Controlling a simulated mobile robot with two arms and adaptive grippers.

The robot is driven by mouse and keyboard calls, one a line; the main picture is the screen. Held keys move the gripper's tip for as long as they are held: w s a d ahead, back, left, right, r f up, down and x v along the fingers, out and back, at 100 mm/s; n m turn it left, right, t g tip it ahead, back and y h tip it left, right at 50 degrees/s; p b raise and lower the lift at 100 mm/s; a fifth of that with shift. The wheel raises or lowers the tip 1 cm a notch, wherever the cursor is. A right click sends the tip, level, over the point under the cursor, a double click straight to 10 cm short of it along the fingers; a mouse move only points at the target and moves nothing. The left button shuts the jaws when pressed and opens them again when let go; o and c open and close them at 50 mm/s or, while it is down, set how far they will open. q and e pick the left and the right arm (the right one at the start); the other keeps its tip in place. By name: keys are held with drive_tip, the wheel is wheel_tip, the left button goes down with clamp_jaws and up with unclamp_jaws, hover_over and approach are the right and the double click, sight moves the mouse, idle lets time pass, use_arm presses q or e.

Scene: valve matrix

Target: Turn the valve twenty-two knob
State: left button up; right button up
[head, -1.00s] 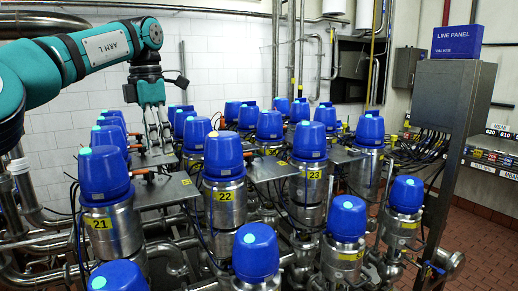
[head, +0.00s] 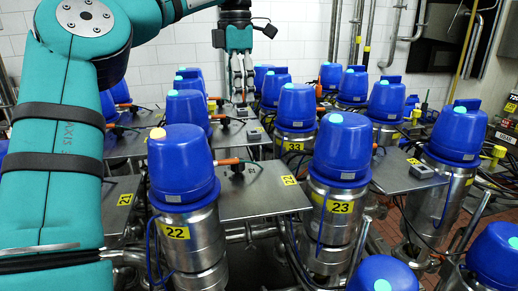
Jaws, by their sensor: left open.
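The valve marked 22 (head: 183,165) stands left of centre in the head view, with a blue cap on a steel body and a yellow 22 label. My right gripper is not in view.
The valve marked 23 (head: 342,155) stands to the right, with a cyan top knob. A metal plate (head: 262,200) with an orange-ended connector (head: 232,162) lies between 22 and 23. Several more blue-capped valves, pipes and cables crowd behind. My left arm covers the left side.

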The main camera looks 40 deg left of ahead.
use_arm(q)
drive_tip(key=s+f, duration=0.1)
drive_tip(key=f, duration=0.1)
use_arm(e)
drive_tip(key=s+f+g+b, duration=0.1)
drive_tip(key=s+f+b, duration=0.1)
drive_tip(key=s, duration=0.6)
use_arm(q)
drive_tip(key=p, duration=0.2)
approach(238, 161)
wheel_tip(238, 161, down, 6)
drive_tip(key=shift+f, duration=0.15)
wheel_tip(238, 161, down, 3)
drive_tip(key=shift+a+f, duration=0.1)
drive_tip(key=c, duration=1.1)
drive_tip(key=shift+c, duration=0.2)
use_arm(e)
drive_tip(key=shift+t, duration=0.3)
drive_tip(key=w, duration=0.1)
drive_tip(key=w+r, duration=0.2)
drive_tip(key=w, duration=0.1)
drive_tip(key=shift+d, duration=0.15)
